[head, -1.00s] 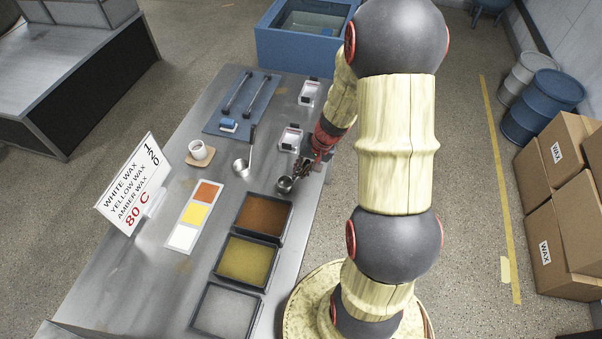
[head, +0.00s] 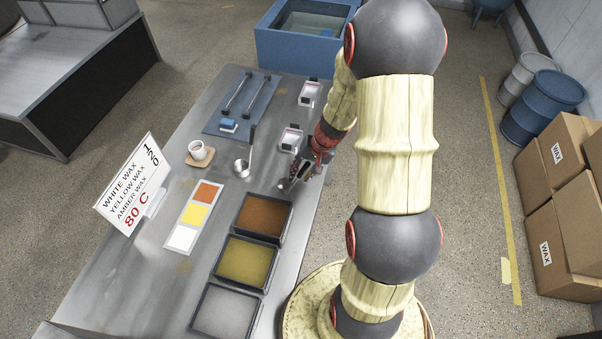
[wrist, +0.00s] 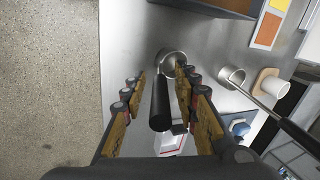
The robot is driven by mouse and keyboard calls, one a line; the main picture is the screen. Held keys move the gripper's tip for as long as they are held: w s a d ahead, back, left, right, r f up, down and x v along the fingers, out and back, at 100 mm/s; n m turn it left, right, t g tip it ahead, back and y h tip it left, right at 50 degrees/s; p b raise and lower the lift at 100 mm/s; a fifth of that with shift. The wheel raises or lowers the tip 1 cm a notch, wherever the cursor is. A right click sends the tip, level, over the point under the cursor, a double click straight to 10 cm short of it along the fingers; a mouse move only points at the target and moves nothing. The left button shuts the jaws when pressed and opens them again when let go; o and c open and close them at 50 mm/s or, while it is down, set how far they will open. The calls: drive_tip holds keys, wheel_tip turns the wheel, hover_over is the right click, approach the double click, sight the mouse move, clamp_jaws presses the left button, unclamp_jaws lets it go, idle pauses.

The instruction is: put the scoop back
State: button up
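The scoop, with a metal cup and black handle, is near the table's right edge in the head view (head: 284,185). In the wrist view, its cup (wrist: 170,64) lies beyond my fingertips and its black handle runs back between my fingers. My gripper (wrist: 160,84) is open, with a finger on each side of the handle and a visible gap on the left. In the head view, my gripper (head: 303,172) is low over the table edge and partly covers the scoop. I cannot tell whether the scoop rests fully on the table.
A ladle (head: 242,167) lies left of the scoop, near a white cup (head: 198,151) on a coaster. White-and-black containers (head: 290,140) stand behind. Bare table (head: 215,175) shows between.

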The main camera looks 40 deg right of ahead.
drive_tip(key=shift+r, duration=0.25)
drive_tip(key=p+v, duration=0.2)
drive_tip(key=v, duration=1)
drive_tip(key=s+a+r+n+h, duration=0.2)
drive_tip(key=s+a+r+n, duration=0.15)
drive_tip(key=a+r, duration=0.95)
drive_tip(key=s+a+r+n+t, duration=0.2)
drive_tip(key=s+a+r+n, duration=0.2)
drive_tip(key=s+a+r, duration=0.3)
drive_tip(key=s+r, duration=0.1)
drive_tip(key=s, duration=0.2)
drive_tip(key=shift+a+n+t+h, duration=0.25)
drive_tip(key=shift+n+t+h, duration=0.05)
drive_tip(key=shift+n+h, duration=0.1)
wheel_tip(320, 180, down, 8)
drive_tip(key=b, duration=0.7)
drive_tip(key=shift+b, duration=0.4)
